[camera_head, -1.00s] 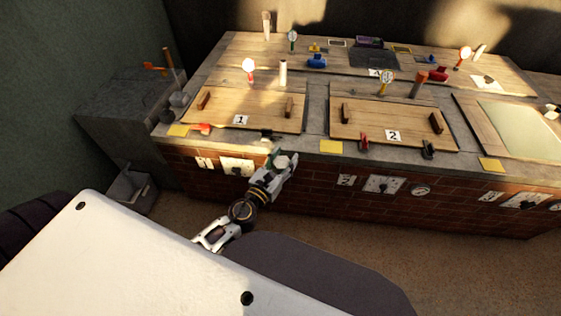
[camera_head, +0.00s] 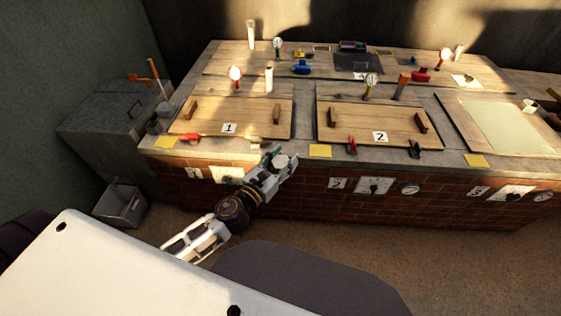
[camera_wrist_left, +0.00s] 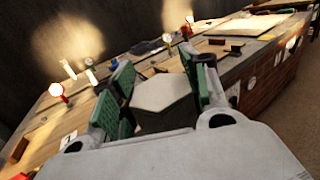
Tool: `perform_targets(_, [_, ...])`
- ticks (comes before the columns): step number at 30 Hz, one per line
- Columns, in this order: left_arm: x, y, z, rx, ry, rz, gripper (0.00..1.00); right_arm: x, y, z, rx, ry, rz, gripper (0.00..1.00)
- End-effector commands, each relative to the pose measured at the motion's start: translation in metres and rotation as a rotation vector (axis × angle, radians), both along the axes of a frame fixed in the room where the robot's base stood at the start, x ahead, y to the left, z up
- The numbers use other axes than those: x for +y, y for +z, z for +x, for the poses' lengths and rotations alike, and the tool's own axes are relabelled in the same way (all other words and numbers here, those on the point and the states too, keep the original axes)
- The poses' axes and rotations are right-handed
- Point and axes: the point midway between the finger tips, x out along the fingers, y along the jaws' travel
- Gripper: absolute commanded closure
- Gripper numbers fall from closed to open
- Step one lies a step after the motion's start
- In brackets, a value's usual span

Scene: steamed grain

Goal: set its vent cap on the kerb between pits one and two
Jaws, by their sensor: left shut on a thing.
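My left gripper (camera_head: 278,158) is shut on a pale grey block with a six-sided top (camera_wrist_left: 162,94), which looks like the vent cap. It sits between the green finger pads in the left wrist view, and its pale top (camera_head: 281,161) shows in the head view. The gripper is at the bench's front edge, below the gap between the pits. Wooden lid 1 (camera_head: 236,110) and wooden lid 2 (camera_head: 372,116) cover the two pits. The grey kerb (camera_head: 304,112) runs between them. My right gripper is not in view.
A yellow card (camera_head: 320,151) lies on the front ledge right of my gripper. A red-handled piece (camera_head: 351,144) and a black one (camera_head: 414,148) stand before lid 2. A pale upright post (camera_head: 269,79) and a gauge (camera_head: 371,82) stand behind the lids. The kerb strip looks bare.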

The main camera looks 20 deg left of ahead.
Motion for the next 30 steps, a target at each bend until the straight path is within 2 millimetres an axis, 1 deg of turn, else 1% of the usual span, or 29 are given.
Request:
perform_targets(20, [-0.024, 0.034, -0.003, 0.002, -0.115, 0.005, 0.73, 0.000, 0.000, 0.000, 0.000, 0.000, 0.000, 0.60])
perform_targets(30, [-0.039, 0.057, -0.003, 0.000, -0.185, 0.005, 0.73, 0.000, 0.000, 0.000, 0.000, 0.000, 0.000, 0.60])
